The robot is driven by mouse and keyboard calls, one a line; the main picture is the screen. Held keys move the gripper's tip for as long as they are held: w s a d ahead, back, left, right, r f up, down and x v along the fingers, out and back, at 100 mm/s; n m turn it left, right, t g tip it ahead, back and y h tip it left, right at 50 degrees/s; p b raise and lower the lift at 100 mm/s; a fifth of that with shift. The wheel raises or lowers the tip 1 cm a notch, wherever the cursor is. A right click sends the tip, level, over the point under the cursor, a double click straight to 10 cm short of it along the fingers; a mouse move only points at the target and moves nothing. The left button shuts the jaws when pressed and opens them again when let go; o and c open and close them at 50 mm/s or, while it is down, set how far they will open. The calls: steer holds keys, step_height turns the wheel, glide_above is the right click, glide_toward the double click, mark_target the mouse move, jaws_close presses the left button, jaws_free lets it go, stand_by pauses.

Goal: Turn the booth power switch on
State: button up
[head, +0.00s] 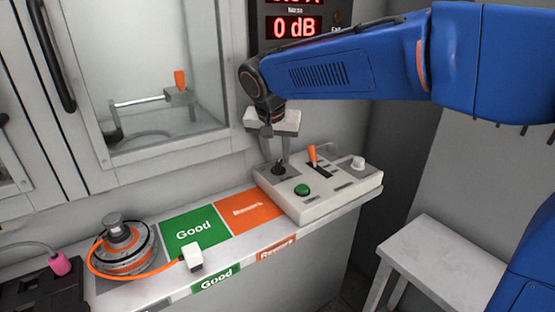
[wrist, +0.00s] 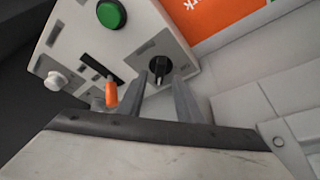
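A pale control box (head: 333,203) sits at the right end of the bench. It carries a black rotary knob (head: 279,168), which also shows in the wrist view (wrist: 160,70) with a white pointer mark. I cannot read a label that names the power switch. My gripper (head: 277,158) points down over the knob. In the wrist view its two fingers (wrist: 160,80) are apart, one on each side of the knob, with gaps visible. Whether the fingertips reach down beside the knob is hard to tell. Nothing is held.
The box also has a green button (head: 302,190), an orange lever (head: 312,153) and a white knob (head: 358,162). Green Good (head: 190,232) and orange Rework (head: 250,211) areas lie left. A hub motor (head: 125,248) stands further left. A red display (head: 294,27) reads 0 dB.

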steer(key=v, duration=1.4)
steer(key=shift+r, duration=0.2)
steer(key=shift+s, duration=0.1)
steer(key=shift+s, duration=0.1)
